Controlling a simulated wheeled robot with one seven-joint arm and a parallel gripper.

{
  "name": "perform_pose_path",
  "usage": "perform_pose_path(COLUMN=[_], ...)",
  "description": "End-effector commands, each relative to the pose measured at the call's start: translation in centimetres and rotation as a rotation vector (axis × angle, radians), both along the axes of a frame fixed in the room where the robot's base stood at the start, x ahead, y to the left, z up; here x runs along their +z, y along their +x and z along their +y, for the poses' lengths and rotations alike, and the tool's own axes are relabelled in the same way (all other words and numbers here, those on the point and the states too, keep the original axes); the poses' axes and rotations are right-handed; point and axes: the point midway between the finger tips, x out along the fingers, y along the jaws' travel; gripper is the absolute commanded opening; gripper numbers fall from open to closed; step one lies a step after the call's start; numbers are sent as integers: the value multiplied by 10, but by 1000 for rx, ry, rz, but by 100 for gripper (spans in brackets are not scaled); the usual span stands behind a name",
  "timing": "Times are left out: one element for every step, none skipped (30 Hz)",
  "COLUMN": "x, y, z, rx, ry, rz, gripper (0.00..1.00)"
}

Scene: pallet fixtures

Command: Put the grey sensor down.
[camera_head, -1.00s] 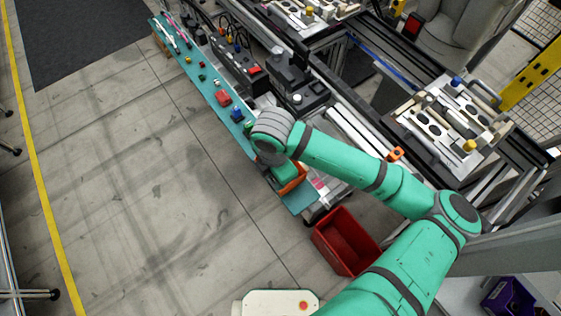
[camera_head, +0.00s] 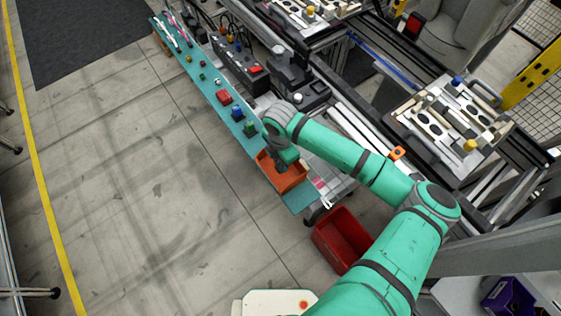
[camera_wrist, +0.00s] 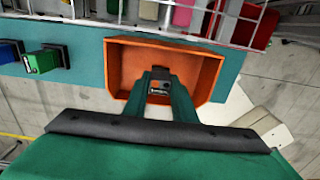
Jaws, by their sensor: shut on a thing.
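The grey sensor (camera_wrist: 160,88) is a small dark block with a pale mark, seen between my fingers in the wrist view. My gripper (camera_wrist: 161,74) is shut on it. Behind it in the wrist view is an orange bin (camera_wrist: 118,68), open at the top, which also shows in the head view (camera_head: 263,168). The gripper is over the bin's opening; I cannot tell how high the sensor is above the bin floor. In the head view the wrist hides the sensor.
The bin stands near the end of a narrow teal shelf (camera_head: 209,90) bearing several small coloured parts. A green block (camera_wrist: 42,62) is left of the bin. A wire rack (camera_wrist: 205,24) runs along the bin's far side. A red crate (camera_head: 345,240) stands on the floor.

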Motion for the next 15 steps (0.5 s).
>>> perform_pose_path(x=[-4, -6, -6, -6, -6, -6, -6, -6, -6, -7, -7, -9, -9, -9, -9], y=[0, 0, 0, 0, 0, 0, 0, 0, 0, 0, 0, 0, 0, 0, 0], z=[0, 0, 0, 0, 0, 0, 0, 0, 0, 0, 0, 0, 0, 0, 0], rx=[-1, -1, -1, 0, 0, 0, 0, 0, 0, 0, 0, 0, 0, 0, 0], ry=[0, 1, 1, 1, 1, 1, 1, 1, 1, 1, 1, 1, 1, 1, 1], rz=[0, -1, -1, -2, -2, -2, -1, -1, -1, -1, -1, 0, 0, -1, -1], gripper=[0, 0, 0, 0, 0, 0, 0, 0, 0, 0, 0, 0, 0, 29, 38])
